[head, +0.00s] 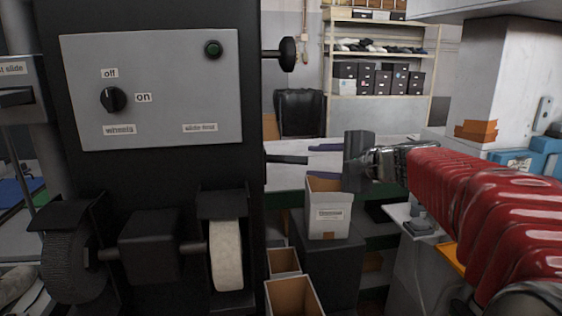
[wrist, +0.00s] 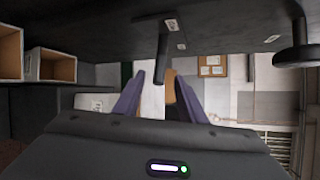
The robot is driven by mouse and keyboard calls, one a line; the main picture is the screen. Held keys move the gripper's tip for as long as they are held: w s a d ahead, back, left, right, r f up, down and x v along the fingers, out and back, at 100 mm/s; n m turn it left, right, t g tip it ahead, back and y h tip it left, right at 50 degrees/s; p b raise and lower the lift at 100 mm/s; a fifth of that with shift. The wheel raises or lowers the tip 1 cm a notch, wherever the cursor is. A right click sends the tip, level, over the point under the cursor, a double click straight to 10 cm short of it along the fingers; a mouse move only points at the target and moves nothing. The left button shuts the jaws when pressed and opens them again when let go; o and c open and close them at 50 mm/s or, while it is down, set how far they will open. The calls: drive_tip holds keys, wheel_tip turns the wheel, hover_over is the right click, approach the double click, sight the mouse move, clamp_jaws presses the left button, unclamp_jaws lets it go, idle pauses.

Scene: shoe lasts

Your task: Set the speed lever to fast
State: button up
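The speed lever seems to be the black bar (head: 287,160) sticking out of the right side of the dark machine. It also shows in the wrist view (wrist: 161,55), with small white labels beside its root, too small to read. My gripper (head: 312,161) is right of the machine, pointing left at the lever's free end. In the wrist view its two purple fingers (wrist: 156,76) are spread, with the lever's end appearing between their tips. I see no finger pressed on the lever, but contact is hard to tell.
A black knob (head: 287,54) juts from the machine's side above the lever. An open carton (head: 328,220) stands on a dark box below my gripper. The machine's front has an off/on switch (head: 113,99) and wheels (head: 227,255). A bench and shelves (head: 376,97) stand behind.

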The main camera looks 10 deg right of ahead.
sight(284, 161)
drive_tip(key=x, duration=1.3)
drive_tip(key=shift+w+a+f, duration=0.15)
drive_tip(key=shift+w+a, duration=0.05)
drive_tip(key=shift+w, duration=0.15)
clamp_jaws()
drive_tip(key=shift+f, duration=0.1)
idle(0.4)
